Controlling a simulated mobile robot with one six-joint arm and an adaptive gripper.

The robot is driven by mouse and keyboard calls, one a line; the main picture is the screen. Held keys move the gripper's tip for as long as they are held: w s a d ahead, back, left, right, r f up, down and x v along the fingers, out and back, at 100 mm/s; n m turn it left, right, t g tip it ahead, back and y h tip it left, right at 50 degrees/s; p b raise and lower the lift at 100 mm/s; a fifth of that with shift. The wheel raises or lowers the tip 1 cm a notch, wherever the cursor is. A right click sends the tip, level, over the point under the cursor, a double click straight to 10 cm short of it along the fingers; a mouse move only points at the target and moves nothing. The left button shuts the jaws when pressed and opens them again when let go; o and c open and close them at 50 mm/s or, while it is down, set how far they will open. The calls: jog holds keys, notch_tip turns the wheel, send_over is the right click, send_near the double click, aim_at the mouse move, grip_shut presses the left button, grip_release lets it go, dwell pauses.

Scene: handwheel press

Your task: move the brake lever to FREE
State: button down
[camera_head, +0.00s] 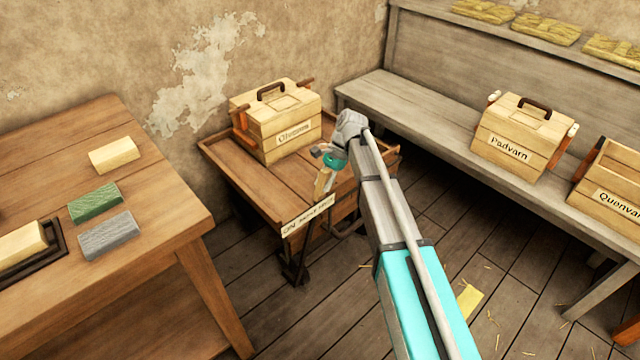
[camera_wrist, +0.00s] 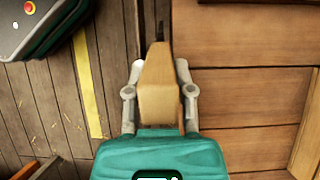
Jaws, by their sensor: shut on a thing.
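The brake lever has a tan wooden grip, seen at the front edge of the low wooden cart (camera_head: 225,158). In the wrist view the lever's grip (camera_wrist: 157,85) stands between both fingers, with a dark stem beyond its far end. It also shows just below the gripper in the head view (camera_head: 322,184). My gripper (camera_wrist: 157,92) is shut on this grip; in the head view my gripper (camera_head: 328,163) is partly hidden behind my wrist. A pale label (camera_head: 308,215) is on the cart's front edge, its writing too small to read surely. I cannot make out a FREE mark.
A closed wooden box (camera_head: 275,135) sits on the cart. A table (camera_head: 150,280) with colored blocks stands at left. A grey bench (camera_head: 430,135) with labelled boxes (camera_head: 523,140) runs along the right. Plank floor with straw and a yellow strip (camera_wrist: 88,85) lies between.

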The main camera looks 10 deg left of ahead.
jog(key=shift+w+d, duration=0.15)
jog(key=shift+w, duration=0.1)
jog(key=c, duration=0.6)
grip_release()
jog(key=shift+f, duration=0.1)
jog(key=shift+o, duration=0.6)
jog(key=shift+s, duration=0.15)
jog(key=shift+r, duration=0.2)
